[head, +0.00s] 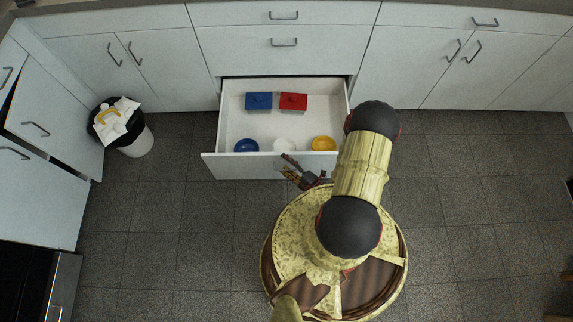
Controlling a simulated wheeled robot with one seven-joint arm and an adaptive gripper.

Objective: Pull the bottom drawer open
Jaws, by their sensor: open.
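The bottom drawer (270,166) of the middle cabinet is pulled well out, and its inside shows from above. It holds a blue box (258,101), a red box (293,101), a blue bowl (246,146), a white bowl (285,145) and a yellow bowl (323,143). My gripper (290,168) is at the drawer's front panel, right of its middle, with its fingers apart. The drawer's handle is not visible, and I cannot tell whether the fingers touch the panel. Part of the drawer's right side is behind my arm.
Two closed drawers sit above, the nearer one with a handle (284,42). Closed cabinets (485,60) stand on both sides. A bin (135,140) with rubbish stands at the left. The tiled floor (180,215) is clear left of my base.

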